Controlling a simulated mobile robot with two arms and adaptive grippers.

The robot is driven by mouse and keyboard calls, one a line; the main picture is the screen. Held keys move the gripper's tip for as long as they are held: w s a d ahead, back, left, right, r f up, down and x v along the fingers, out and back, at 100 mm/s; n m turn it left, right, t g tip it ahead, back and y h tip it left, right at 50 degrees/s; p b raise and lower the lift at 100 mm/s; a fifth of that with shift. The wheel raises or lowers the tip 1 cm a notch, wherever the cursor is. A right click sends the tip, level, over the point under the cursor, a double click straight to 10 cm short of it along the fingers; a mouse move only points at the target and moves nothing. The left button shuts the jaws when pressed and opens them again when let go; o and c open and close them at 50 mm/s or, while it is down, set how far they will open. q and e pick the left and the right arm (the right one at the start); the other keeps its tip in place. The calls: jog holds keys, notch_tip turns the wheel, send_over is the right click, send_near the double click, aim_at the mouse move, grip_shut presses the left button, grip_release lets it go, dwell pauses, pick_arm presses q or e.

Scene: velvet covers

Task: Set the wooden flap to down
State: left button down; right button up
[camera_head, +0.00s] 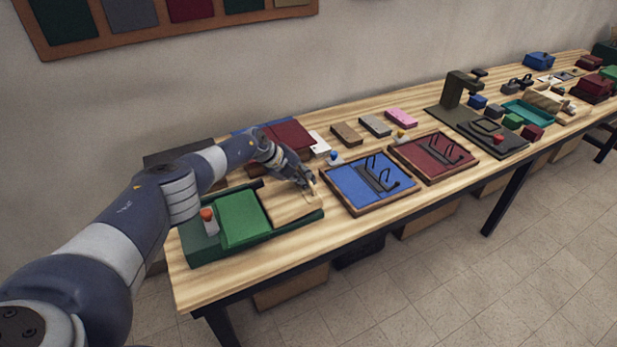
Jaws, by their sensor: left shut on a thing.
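The wooden flap (287,207) is a pale board on the right half of a dark green base (203,246), near the table's left end. It looks flat or only slightly tilted; I cannot tell exactly. Beside it on the base are a green pad (241,217) and an orange-red knob (207,214). My left gripper (309,184) is at the flap's far right corner, its fingers shut on the flap's edge as far as I can see. The fingers are small and partly hide that corner. My right gripper is out of view.
A blue-lined tray (338,184) and a red-lined tray (409,158) with wire loops lie to the right. Dark red covers (290,134) lie behind my arm. A dark green press (452,95) stands farther right. Bare wood (240,268) shows along the front edge.

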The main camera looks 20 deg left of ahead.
pick_arm(q)
jog(key=shift+s+f, duration=0.1)
jog(key=shift+f, duration=0.45)
jog(key=shift+f+g+y, duration=0.15)
jog(key=shift+g+y, duration=0.15)
jog(key=shift+g, duration=0.1)
jog(key=shift+f+b, duration=0.25)
jog(key=shift+b, duration=0.2)
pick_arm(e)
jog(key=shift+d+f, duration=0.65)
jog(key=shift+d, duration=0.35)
